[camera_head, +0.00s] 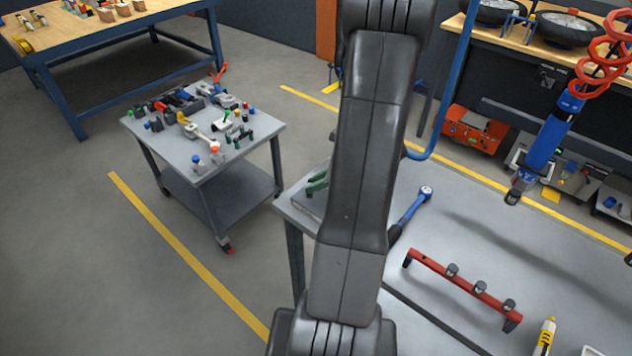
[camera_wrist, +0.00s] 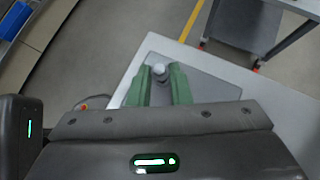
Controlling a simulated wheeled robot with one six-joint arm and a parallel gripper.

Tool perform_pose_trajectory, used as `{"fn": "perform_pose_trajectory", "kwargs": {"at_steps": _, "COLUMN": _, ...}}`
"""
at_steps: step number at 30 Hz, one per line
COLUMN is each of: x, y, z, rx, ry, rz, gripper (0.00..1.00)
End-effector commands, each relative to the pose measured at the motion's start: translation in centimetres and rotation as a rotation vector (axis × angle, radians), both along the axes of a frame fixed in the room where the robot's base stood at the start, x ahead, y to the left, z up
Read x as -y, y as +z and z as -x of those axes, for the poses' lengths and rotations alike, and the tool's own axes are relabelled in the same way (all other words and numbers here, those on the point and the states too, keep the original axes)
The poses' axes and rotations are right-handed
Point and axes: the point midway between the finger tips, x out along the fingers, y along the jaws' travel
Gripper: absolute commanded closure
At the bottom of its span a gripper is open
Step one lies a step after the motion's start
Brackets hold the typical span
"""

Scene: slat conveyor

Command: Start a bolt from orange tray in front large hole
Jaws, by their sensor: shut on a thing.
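My gripper (camera_wrist: 159,88) has green fingers and is shut on a small grey round-topped piece, seemingly a bolt (camera_wrist: 159,69), in the wrist view. Its lower part is hidden between the fingers. The fingers are over a dark grey plate (camera_wrist: 212,90) at the corner of a light grey table; I cannot tell whether the bolt touches the plate. In the head view my arm hides most of this spot, and only a bit of green finger (camera_head: 317,181) shows. No hole can be made out, and I see no orange tray near the gripper.
The grey table (camera_head: 440,278) holds a blue-handled tool (camera_head: 412,212) and a red bar with several dark knobs (camera_head: 462,284). A blue tool (camera_head: 548,140) hangs above it on a red coiled hose. A grey cart (camera_head: 262,130) with small parts stands left.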

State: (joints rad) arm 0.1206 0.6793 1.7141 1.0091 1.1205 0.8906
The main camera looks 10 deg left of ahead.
Motion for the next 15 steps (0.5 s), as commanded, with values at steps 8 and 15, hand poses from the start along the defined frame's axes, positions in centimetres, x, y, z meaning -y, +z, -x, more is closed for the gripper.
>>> {"fn": "perform_pose_trajectory", "kwargs": {"at_steps": 8, "x": -0.02, "y": -0.06, "z": 0.0, "rx": 0.0, "ry": 0.0, "rz": 0.0, "gripper": 0.97}}
{"fn": "perform_pose_trajectory", "kwargs": {"at_steps": 15, "x": -0.02, "y": -0.5, "z": 0.0, "rx": 0.0, "ry": 0.0, "rz": 0.0, "gripper": 0.97}}
